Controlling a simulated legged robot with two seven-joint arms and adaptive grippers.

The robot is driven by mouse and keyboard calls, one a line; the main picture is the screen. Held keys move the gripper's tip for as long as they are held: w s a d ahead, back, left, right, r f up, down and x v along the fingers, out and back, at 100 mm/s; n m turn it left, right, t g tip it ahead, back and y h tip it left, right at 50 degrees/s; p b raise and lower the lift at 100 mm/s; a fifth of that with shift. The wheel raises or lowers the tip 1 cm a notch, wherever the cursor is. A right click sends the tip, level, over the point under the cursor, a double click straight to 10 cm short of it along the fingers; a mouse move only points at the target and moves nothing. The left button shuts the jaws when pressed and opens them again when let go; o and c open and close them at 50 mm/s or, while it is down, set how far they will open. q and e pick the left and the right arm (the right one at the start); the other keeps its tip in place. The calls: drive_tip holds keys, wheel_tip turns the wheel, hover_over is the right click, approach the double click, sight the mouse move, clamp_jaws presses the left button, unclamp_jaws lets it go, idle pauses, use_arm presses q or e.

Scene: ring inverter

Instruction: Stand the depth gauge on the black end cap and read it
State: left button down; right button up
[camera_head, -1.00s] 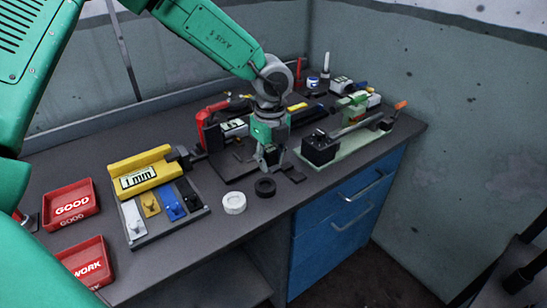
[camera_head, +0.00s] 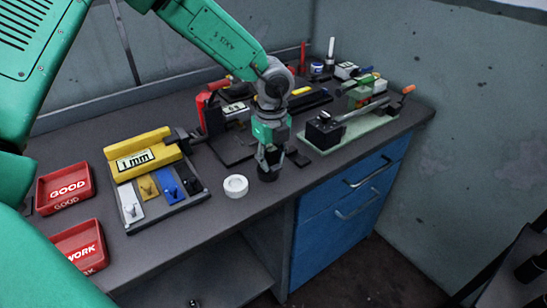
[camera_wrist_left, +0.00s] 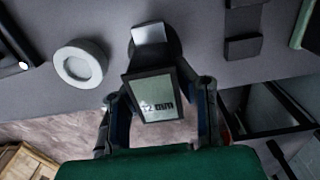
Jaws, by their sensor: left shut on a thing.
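My left gripper (camera_head: 269,158) is shut on the depth gauge (camera_wrist_left: 151,98), directly above the black end cap (camera_head: 268,175). In the left wrist view, the gauge has a dark frame and a pale display facing the camera. The display seems to read "12 mm", but its leading characters are unclear. The black end cap (camera_wrist_left: 163,45) shows behind the gauge, with a light grey part of the gauge over it. I cannot tell whether the gauge touches the cap. A white ring (camera_head: 235,186) lies just left of the cap. My right gripper is out of view.
A yellow 1 mm gauge (camera_head: 145,154) stands behind a tray of coloured pieces (camera_head: 160,213). Red GOOD (camera_head: 65,188) and REWORK (camera_head: 80,247) bins are at left. A green-based fixture (camera_head: 345,128) is at right. The table's front edge is close to the cap.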

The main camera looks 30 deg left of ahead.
use_arm(q)
drive_tip(key=shift+a+f, duration=0.1)
drive_tip(key=shift+a, duration=0.3)
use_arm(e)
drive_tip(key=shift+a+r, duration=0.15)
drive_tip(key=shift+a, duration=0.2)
use_arm(q)
drive_tip(key=shift+d, duration=0.15)
drive_tip(key=shift+d, duration=0.25)
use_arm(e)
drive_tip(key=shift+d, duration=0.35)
use_arm(q)
drive_tip(key=shift+d, duration=0.1)
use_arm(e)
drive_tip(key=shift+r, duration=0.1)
use_arm(q)
drive_tip(key=shift+a+p, duration=0.25)
drive_tip(key=shift+p, duration=0.05)
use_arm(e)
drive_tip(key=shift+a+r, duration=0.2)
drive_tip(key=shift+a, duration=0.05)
use_arm(q)
drive_tip(key=shift+d, duration=0.2)
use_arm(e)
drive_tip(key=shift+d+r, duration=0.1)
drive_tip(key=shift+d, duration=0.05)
